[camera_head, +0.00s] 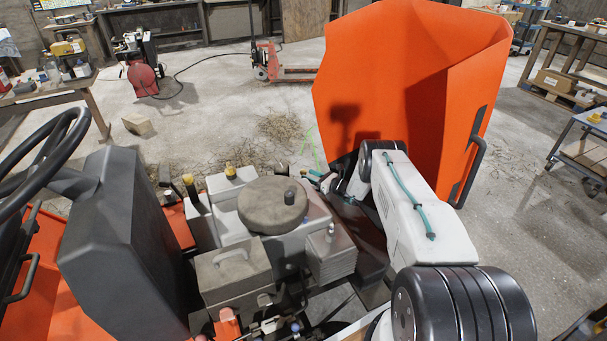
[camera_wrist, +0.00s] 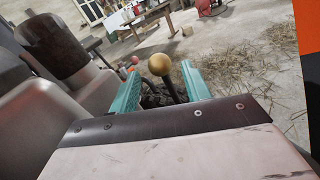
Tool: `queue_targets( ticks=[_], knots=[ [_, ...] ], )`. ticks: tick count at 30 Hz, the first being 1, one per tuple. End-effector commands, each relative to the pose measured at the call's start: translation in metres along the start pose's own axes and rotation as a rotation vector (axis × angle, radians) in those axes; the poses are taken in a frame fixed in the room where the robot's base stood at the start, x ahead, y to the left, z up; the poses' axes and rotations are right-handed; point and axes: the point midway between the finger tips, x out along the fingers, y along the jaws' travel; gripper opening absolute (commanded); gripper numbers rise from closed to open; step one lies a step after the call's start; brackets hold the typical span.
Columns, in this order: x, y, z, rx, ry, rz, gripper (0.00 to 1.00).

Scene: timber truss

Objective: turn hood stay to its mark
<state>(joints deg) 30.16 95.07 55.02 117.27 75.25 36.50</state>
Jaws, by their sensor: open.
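In the wrist view a gold ball knob (camera_wrist: 159,64) on a short dark stem (camera_wrist: 169,88) stands between the two teal fingers of my gripper (camera_wrist: 161,78). It looks like the end of the hood stay, though I cannot be sure. The fingers are open, with a gap on each side of the knob. The stem's lower end is hidden behind my gripper's palm. In the head view my gripper (camera_head: 317,177) is small, beside the engine at the foot of the raised orange hood (camera_head: 400,90). A thin green line (camera_head: 316,150) shows just above it, perhaps the mark.
The engine with its round air cleaner (camera_head: 273,204) stands left of my gripper. A dark seat-like cowl (camera_head: 120,240) and steering wheel (camera_head: 40,160) are farther left. The hood walls off the right side. Straw (camera_head: 280,127) lies on the open floor beyond.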

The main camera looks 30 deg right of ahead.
Motion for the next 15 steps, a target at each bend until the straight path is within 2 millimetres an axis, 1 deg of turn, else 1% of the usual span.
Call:
queue_targets(
  ticks=[1, 6, 10, 15],
  knots=[
    [0.009, 0.001, -0.001, -0.002, 0.0, 0.002, 0.48],
    [0.032, 0.001, -0.001, -0.002, 0.0, 0.002, 0.48],
    [0.04, 0.001, -0.001, -0.002, 0.0, 0.0, 0.48],
    [0.042, 0.0, 0.0, -0.001, 0.0, -0.001, 0.48]
  ],
)
